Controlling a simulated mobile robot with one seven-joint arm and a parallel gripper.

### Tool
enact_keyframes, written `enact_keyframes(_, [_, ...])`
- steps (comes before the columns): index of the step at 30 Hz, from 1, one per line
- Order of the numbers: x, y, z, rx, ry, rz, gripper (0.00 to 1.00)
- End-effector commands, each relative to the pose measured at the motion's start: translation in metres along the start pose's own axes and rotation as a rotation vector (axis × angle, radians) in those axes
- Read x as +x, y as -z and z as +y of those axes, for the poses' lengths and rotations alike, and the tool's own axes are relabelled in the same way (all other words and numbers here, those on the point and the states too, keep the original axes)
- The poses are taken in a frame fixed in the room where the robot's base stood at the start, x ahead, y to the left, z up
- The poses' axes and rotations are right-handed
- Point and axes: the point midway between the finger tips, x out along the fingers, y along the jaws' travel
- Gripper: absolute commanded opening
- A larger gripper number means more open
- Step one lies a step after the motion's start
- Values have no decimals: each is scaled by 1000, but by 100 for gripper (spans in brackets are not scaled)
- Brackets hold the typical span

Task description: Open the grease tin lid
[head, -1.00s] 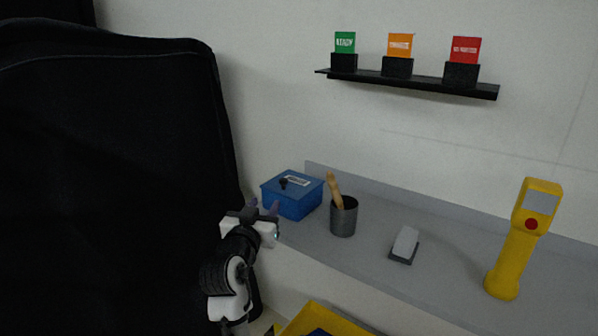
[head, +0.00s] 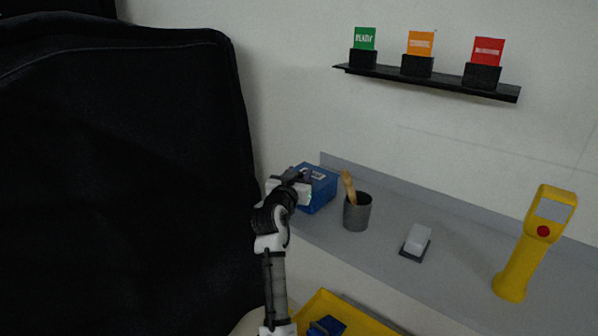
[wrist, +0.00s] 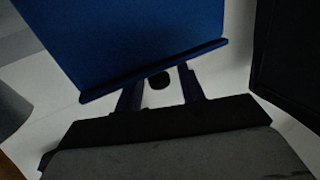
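The grease tin is a blue box with a lid (head: 322,193) on the grey shelf, partly hidden behind my gripper in the head view. In the wrist view, which looks upside down, its blue side (wrist: 140,35) fills the top and the darker lid edge (wrist: 155,70) runs below it. The lid appears closed.
A grey cup (head: 357,214) with a wooden-handled tool stands just right of the tin. A pale block on a dark base (head: 416,241) and a yellow handheld device (head: 525,258) are farther right. A black cover (head: 120,170) rises close on the left.

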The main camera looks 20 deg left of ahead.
Motion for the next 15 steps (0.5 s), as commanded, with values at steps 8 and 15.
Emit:
enact_keyframes(8, [4, 0, 0, 1, 0, 0, 39])
enact_keyframes(15, [4, 0, 0, 0, -1, 0, 18])
